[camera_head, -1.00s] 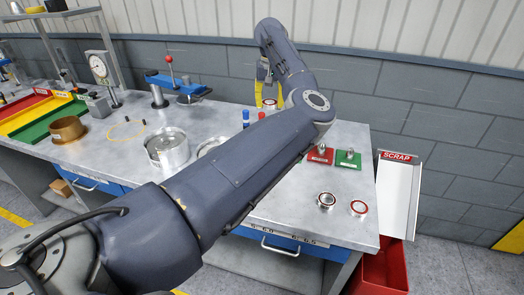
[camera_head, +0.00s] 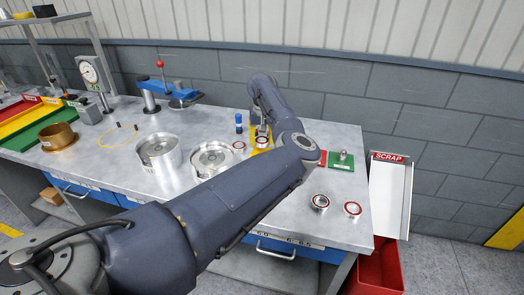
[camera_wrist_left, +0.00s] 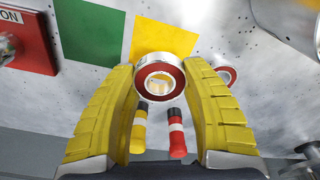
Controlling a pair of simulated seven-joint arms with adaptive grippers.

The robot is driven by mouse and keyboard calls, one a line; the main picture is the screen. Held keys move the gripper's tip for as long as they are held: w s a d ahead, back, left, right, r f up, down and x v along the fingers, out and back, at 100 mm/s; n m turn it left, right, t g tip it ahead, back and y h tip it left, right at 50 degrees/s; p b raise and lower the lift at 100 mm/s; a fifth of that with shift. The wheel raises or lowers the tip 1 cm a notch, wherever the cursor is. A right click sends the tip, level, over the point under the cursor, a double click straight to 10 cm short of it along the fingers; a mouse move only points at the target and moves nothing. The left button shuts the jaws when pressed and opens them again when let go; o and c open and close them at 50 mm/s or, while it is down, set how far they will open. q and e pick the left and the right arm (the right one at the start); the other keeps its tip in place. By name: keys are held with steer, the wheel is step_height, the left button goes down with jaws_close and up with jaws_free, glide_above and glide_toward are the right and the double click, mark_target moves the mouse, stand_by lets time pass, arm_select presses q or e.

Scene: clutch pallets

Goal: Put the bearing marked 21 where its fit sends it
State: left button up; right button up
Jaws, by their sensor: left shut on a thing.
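My left gripper (camera_wrist_left: 160,95) is shut on a bearing (camera_wrist_left: 160,80), a silver ring with a red face band and a pale bore, held between the yellow fingers. In the head view this bearing (camera_head: 262,142) and the gripper (camera_head: 261,132) are at the yellow pad (camera_head: 270,129). In the wrist view the bearing overlaps the near edge of the yellow pad (camera_wrist_left: 165,38); I cannot tell if it touches it. No number is readable on it. Another bearing (camera_wrist_left: 226,75) lies just right of the fingers, also in the head view (camera_head: 239,147). My right gripper is not in view.
Two bearings (camera_head: 320,202) (camera_head: 353,209) lie at the bench's front right. The SCRAP chute (camera_head: 391,190) stands right. Open metal cylinders (camera_head: 158,155) (camera_head: 212,158) stand left.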

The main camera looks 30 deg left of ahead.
arm_select(q)
steer(key=shift+f, duration=2.4)
steer(key=shift+f, duration=0.1)
steer(key=o, duration=1.5)
step_height(320, 180, up, 12)
steer(key=shift+s+d, duration=0.25)
steer(key=shift+s, duration=0.05)
